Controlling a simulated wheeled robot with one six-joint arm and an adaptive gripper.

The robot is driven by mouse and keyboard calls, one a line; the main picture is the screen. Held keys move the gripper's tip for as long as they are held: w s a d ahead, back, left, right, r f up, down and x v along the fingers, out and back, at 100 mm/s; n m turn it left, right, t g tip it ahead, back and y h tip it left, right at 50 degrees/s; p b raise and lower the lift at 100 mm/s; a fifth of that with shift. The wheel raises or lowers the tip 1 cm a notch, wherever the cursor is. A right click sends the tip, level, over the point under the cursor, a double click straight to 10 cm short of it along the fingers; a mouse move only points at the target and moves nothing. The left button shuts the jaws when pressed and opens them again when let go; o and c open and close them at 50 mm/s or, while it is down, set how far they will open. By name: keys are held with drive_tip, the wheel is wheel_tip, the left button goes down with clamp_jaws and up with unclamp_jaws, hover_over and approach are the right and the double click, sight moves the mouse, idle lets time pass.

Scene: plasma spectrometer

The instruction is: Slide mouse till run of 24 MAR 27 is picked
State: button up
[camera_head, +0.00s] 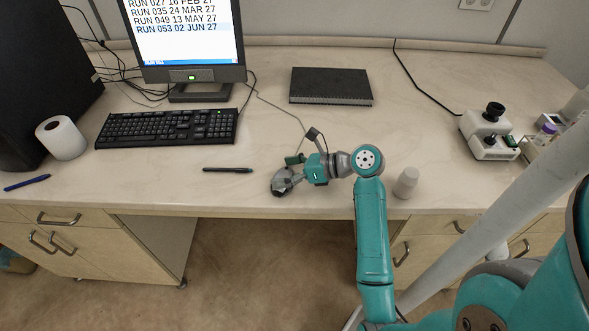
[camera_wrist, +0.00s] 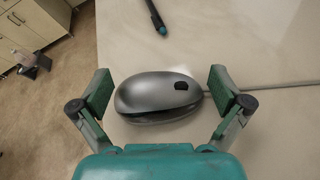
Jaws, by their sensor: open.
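The grey computer mouse (camera_wrist: 150,92) lies on the table between the fingers of my gripper (camera_wrist: 160,90) in the wrist view. The fingers are open, one on each side, with small gaps to the mouse. In the head view my gripper (camera_head: 290,174) is low at the table's front part and partly covers the mouse. The monitor (camera_head: 190,32) lists several runs, among them RUN 035 24 MAR 27. The bottom row, RUN 053 02 JUN 27, appears to have a pale blue highlight. The top of the screen is cut off.
A black pen (camera_head: 228,170) lies left of my gripper. A keyboard (camera_head: 167,128) stands before the monitor, and a dark notebook (camera_head: 331,86) lies behind. A white cup-like object (camera_head: 406,183) stands right of my arm. The table's front edge is close to the mouse.

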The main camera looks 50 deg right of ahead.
sight(282, 162)
drive_tip(key=shift+w+a+f, duration=0.1)
drive_tip(key=shift+w+a, duration=0.05)
drive_tip(key=shift+w, duration=0.05)
drive_tip(key=shift+c, duration=0.3)
drive_tip(key=c, duration=1.2)
drive_tip(key=shift+f, duration=0.2)
drive_tip(key=shift+w+d, duration=0.6)
drive_tip(key=shift+d, duration=0.25)
drive_tip(key=shift+w+d, duration=0.6)
drive_tip(key=shift+d, duration=0.2)
